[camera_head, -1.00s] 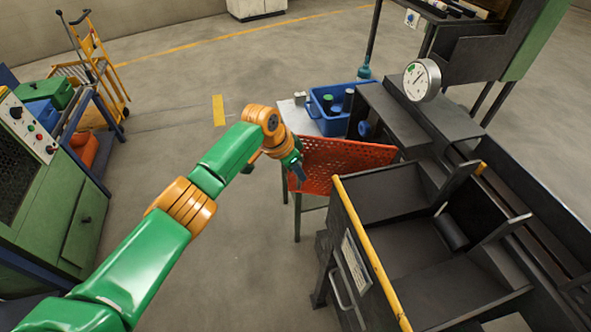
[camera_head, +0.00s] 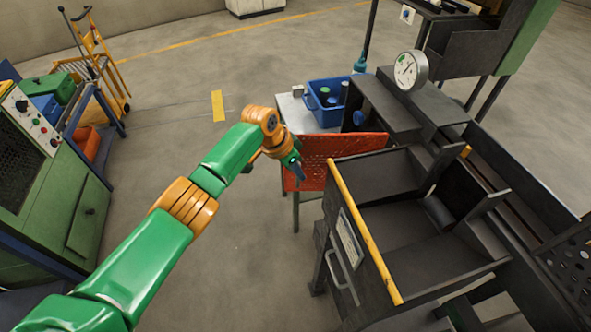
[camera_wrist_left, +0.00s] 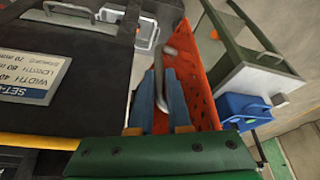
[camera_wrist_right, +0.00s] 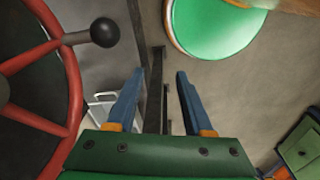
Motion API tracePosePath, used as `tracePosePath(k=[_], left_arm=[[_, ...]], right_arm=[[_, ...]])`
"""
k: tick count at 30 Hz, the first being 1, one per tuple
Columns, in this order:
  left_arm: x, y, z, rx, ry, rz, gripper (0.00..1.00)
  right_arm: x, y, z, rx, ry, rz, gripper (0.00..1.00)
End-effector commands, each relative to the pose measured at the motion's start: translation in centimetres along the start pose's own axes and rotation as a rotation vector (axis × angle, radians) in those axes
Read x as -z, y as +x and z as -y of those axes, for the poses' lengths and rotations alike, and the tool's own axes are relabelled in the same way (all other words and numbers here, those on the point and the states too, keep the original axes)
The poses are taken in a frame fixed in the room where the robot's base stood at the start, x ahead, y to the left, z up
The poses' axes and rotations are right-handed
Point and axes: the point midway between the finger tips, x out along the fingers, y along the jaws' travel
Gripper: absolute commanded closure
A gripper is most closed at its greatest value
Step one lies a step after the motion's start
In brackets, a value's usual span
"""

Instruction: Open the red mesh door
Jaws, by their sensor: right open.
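The red mesh door (camera_head: 340,149) stands at the far left side of the black machine, beyond its yellow bar, in the head view. Its perforated panel (camera_wrist_left: 203,88) runs beside my left gripper in the left wrist view. My left gripper (camera_head: 297,170) is at the door's left edge. In the left wrist view its blue fingers (camera_wrist_left: 159,74) are close together around a grey upright handle (camera_wrist_left: 159,62), which looks held. My right gripper (camera_wrist_right: 160,73) is open, with nothing held between its fingers. It is out of the head view.
The black machine (camera_head: 395,222) with its yellow bar (camera_head: 365,232) fills the right front. A blue bin (camera_head: 326,112) stands on a small table (camera_head: 294,110) behind the door. A red handwheel (camera_wrist_right: 72,85) is left of my right gripper. The floor (camera_head: 245,250) left of the machine is clear.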

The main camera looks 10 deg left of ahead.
Motion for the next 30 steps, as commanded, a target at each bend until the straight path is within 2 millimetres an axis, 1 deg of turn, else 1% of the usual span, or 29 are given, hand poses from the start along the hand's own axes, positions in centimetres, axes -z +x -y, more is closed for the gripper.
tracePosePath(k=[1,3,17,20,23,30], left_arm=[[0.2,-0.1,-0.1,-0.001,0.002,-0.007,0.72],[0.2,-0.1,-0.1,-0.001,0.002,-0.006,0.55],[0.1,-0.2,0.0,0.0,0.001,-0.002,0.55],[0.2,-1.0,0.0,0.0,0.0,-0.004,0.55],[0.1,-2.4,0.1,0.001,0.002,-0.004,0.55],[0.1,-5.8,0.1,0.002,0.002,-0.005,0.55]], right_arm=[[0.0,0.0,0.0,0.0,0.0,0.0,0.49],[0.0,0.0,0.0,0.001,0.0,0.0,0.49],[0.1,0.0,0.2,0.002,0.001,-0.001,0.49],[0.1,-0.2,0.2,0.003,0.001,-0.001,0.49],[0.1,-0.5,0.2,0.003,0.001,-0.001,0.49],[0.1,0.1,0.2,0.003,0.001,-0.001,0.49]])
